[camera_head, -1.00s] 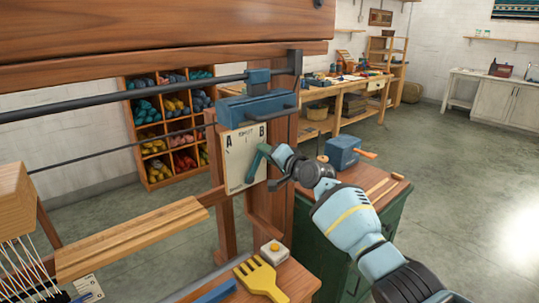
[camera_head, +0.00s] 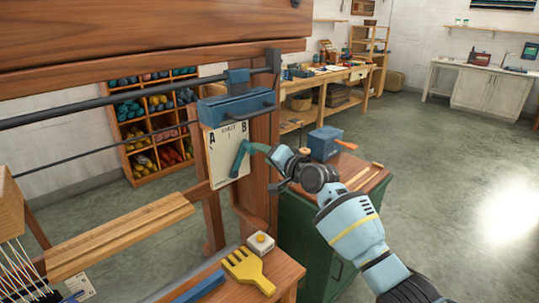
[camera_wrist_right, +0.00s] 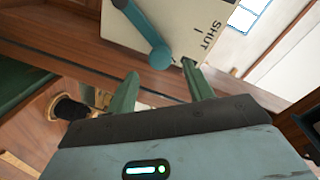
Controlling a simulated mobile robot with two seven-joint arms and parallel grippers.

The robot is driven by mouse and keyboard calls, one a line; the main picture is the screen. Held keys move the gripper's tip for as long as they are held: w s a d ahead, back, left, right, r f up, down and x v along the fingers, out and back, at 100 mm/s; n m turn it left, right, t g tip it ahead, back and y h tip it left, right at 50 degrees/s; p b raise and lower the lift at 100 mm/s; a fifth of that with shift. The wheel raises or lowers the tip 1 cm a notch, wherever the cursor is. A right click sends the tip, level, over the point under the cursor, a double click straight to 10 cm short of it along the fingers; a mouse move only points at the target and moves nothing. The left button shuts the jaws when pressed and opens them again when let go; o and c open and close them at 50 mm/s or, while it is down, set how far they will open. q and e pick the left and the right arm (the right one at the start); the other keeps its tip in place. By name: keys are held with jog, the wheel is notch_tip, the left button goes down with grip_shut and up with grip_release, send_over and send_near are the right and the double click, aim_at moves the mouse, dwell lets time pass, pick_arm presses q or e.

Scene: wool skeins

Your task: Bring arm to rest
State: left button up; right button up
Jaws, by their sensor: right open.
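My right gripper (camera_head: 271,164) is open and empty, just in front of a cream plate (camera_head: 228,166) marked A and B. A teal lever (camera_head: 238,158) is mounted on that plate. In the right wrist view, my two green fingers (camera_wrist_right: 161,70) are spread apart. The lever's round end (camera_wrist_right: 161,57) lies just beyond and between the fingertips; whether they touch it I cannot tell. The plate (camera_wrist_right: 188,18) there reads SHUT. My right arm reaches in from the lower right. My left gripper is not in view.
A wooden loom post (camera_head: 262,140) stands beside the plate. A green cabinet (camera_head: 312,232) with a blue box (camera_head: 324,143) is below and behind my gripper. A yellow comb (camera_head: 247,270) lies on the wooden ledge (camera_head: 284,268). Open floor (camera_head: 450,220) lies to the right.

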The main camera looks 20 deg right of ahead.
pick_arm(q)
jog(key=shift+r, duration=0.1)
pick_arm(e)
jog(key=shift+s+d, duration=0.1)
jog(key=shift+s, duration=0.35)
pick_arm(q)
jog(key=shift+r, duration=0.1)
